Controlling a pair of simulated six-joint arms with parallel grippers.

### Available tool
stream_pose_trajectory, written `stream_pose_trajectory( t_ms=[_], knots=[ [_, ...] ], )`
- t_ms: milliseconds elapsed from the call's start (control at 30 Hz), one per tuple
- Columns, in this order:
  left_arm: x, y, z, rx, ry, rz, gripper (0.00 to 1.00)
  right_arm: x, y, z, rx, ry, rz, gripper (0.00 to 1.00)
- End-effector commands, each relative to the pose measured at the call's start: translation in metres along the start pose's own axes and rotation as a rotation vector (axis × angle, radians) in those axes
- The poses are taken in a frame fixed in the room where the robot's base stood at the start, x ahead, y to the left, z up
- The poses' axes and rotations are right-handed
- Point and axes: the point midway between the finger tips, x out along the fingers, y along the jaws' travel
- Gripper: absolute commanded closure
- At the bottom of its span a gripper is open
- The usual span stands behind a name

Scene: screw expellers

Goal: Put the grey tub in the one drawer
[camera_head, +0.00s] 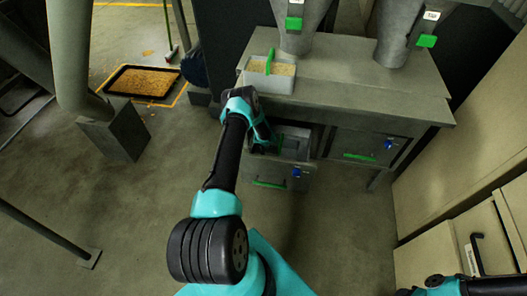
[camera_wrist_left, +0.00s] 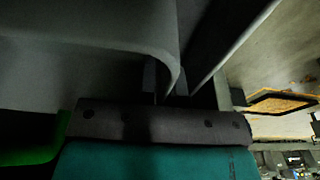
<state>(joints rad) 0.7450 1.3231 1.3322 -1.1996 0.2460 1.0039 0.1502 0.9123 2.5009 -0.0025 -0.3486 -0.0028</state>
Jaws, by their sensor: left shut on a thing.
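A grey tub (camera_head: 292,139) shows in the head view at the open drawer under the bench, partly hidden by my left gripper. The open drawer (camera_head: 292,184) has a green handle and a blue lock on its front. My left gripper (camera_head: 266,141) is at the tub's left side and shut on it. In the left wrist view the tub's grey wall and rounded rim (camera_wrist_left: 110,32) fill the upper left, with the fingers (camera_wrist_left: 168,88) at its edge. Whether the tub rests on the drawer's floor cannot be told. My right gripper is out of view.
A grey bin of grain (camera_head: 270,76) with a green bar stands on the bench top (camera_head: 345,98) below the hoppers. A shut drawer (camera_head: 362,147) is to the right. A black tray of grain (camera_head: 143,83) lies on the floor at the left. Cabinets line the right side.

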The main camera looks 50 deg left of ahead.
Motion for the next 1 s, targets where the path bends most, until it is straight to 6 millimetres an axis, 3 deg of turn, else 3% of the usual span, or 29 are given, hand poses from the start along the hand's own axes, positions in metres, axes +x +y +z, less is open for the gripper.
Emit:
stream_pose_trajectory(
  t_ms=[400,867,900,1000],
  knots=[
    [0.039,0.0,0.006,-0.001,0.001,0.0,1.0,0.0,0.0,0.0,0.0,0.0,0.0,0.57],
    [0.044,0.0,0.006,0.0,0.001,-0.001,1.0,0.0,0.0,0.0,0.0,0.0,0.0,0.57],
    [0.044,0.0,0.006,0.0,0.001,-0.001,0.91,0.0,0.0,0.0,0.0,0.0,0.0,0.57],
    [0.044,0.0,0.006,0.0,0.001,-0.001,0.81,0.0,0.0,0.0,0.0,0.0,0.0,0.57]
  ],
)
